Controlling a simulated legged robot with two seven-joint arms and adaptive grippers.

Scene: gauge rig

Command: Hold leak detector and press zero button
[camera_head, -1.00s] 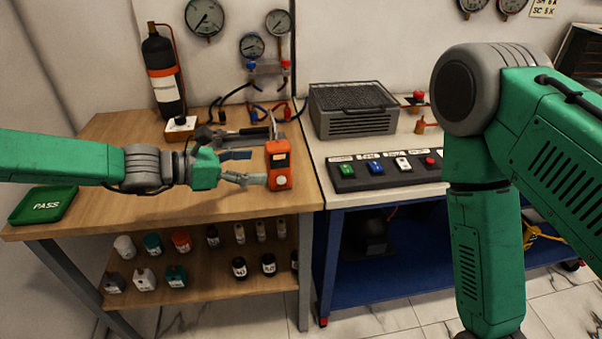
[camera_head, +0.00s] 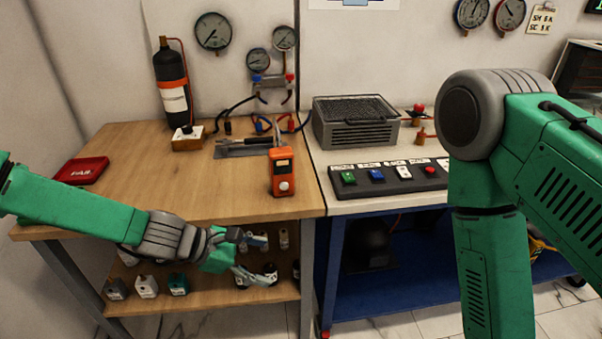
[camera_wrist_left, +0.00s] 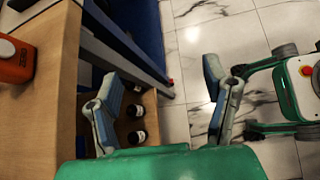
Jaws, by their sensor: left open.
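The orange leak detector (camera_head: 283,170) stands upright on the wooden bench near its right front edge, with a pale round button on its lower front. It also shows at the left edge of the left wrist view (camera_wrist_left: 14,60), apart from the fingers. My left gripper (camera_head: 262,258) is open and empty, in front of the bench edge and below the detector's level. Its two spread fingers (camera_wrist_left: 168,105) show in the wrist view with nothing between them. My right arm comes in from the right; its gripper is out of view.
A red tray marked FAIL (camera_head: 82,170) lies at the bench's left. A black cylinder (camera_head: 174,90), gauges and hoses are at the back. A panel with coloured buttons (camera_head: 388,176) sits on the right table.

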